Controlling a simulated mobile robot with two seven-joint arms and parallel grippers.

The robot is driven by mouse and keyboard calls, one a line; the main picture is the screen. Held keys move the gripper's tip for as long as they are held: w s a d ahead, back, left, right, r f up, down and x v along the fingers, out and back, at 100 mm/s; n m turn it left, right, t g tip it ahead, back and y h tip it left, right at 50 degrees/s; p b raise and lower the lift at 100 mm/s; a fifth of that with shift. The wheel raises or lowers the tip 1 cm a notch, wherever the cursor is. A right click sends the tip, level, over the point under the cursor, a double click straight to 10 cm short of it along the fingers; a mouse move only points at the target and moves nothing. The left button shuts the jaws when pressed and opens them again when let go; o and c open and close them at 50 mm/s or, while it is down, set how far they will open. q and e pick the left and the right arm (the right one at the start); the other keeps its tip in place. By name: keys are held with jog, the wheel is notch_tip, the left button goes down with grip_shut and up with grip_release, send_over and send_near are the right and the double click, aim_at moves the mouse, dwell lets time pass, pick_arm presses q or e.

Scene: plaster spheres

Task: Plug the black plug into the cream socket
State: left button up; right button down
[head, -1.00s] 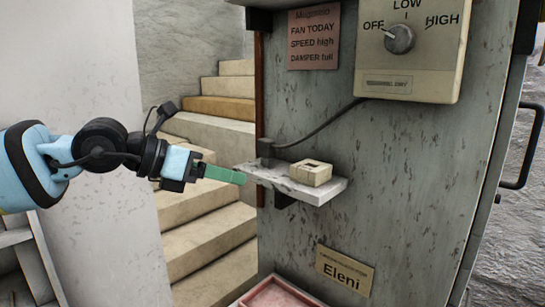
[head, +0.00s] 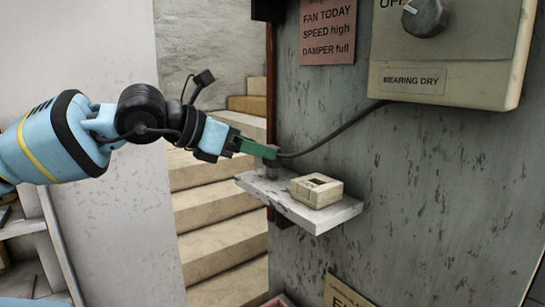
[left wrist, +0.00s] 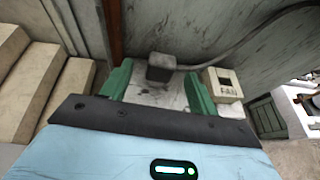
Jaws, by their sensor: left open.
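The black plug (left wrist: 161,67) stands at the left end of a small white shelf (head: 300,209), with its cord running off to the right. In the head view the plug (head: 271,170) is partly hidden by my green fingertips. My left gripper (head: 262,150) is open at the plug. In the left wrist view the plug shows between the tips of the two open fingers (left wrist: 157,76), with space on both sides. My right gripper is out of view.
The shelf is fixed to a worn grey panel (head: 440,190). A cream control box (head: 450,50) with a knob hangs above right, and the cord (head: 340,130) runs up to it. A pink notice (head: 328,30) is above the shelf. Stone steps (head: 215,210) lie behind left.

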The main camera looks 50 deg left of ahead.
aim_at(279, 175)
pick_arm(q)
jog(key=shift+x, duration=0.75)
jog(key=shift+w+d, duration=0.1)
jog(key=p+x, duration=0.2)
jog(key=x, duration=0.2)
jog(key=shift+f, duration=0.2)
jog(key=shift+w+f, duration=0.15)
jog(key=shift+w, duration=0.15)
jog(key=shift+f, duration=0.1)
jog(key=c, duration=1.1)
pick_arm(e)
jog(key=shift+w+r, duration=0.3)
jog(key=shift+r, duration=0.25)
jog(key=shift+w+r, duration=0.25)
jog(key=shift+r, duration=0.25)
